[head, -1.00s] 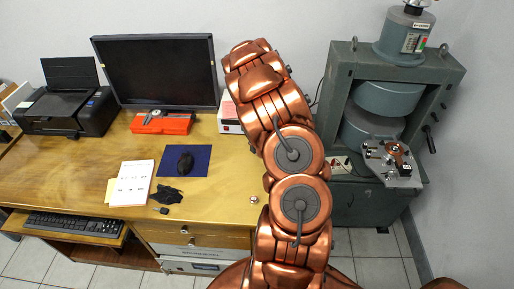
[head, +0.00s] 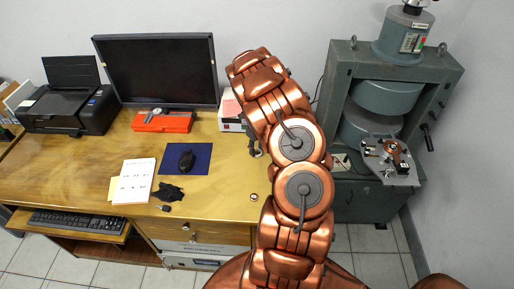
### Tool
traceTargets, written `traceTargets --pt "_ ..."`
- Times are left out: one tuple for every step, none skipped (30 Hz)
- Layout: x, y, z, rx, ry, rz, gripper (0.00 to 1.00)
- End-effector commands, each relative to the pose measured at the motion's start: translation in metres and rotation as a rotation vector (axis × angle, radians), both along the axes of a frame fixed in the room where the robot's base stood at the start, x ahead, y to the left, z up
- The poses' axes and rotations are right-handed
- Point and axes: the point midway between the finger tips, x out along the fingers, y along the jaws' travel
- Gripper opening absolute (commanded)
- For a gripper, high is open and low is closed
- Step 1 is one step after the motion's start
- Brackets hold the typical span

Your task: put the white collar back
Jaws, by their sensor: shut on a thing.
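My gripper (head: 254,148) shows as a small dark shape at the left edge of my copper arm, over the right end of the desk. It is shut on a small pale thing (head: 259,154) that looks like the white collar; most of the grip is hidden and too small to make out. A small ring-like brown and pale piece (head: 253,197) lies on the desk near its front right edge, apart from the gripper. The grey magnet (head: 387,97) stands at the right, with a metal plate (head: 402,178) carrying a copper-coloured round part (head: 393,147) in front of its gap.
A white box (head: 231,122) stands behind my gripper.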

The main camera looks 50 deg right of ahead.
Motion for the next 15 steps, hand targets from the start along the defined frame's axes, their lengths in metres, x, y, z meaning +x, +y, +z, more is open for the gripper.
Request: traceTargets --pt "0.0001 0.0001 -0.0024 0.000 0.000 0.000 0.08" --pt "0.0002 0.0000 -0.0027 0.000 0.000 0.000 0.08" --pt "0.0001 0.0001 -0.0033 -0.001 0.000 0.001 0.08" --pt "0.0001 0.0000 -0.0030 -0.001 0.000 0.001 0.40" --pt "0.0001 0.0000 -0.0022 -0.001 0.000 0.001 0.43" --pt "0.0001 0.0000 -0.0020 -0.001 0.000 0.001 0.47" --pt "0.0001 0.0000 -0.0020 -0.001 0.000 0.001 0.50" --pt "0.0001 0.0000 -0.0019 -0.001 0.000 0.001 0.53" --pt "0.0001 0.0000 -0.0019 -0.001 0.000 0.001 0.57" --pt "0.0001 0.0000 -0.0019 -0.001 0.000 0.001 0.61" --pt "0.0001 0.0000 -0.0019 -0.001 0.000 0.001 0.64" --pt "0.0001 0.0000 -0.0019 -0.001 0.000 0.001 0.64" --pt "0.0001 0.0000 -0.0019 0.000 0.000 0.001 0.64" --pt "0.0001 0.0000 -0.0019 0.000 0.000 0.001 0.64" --pt "0.0000 0.0000 -0.0019 0.000 0.000 0.000 0.64"
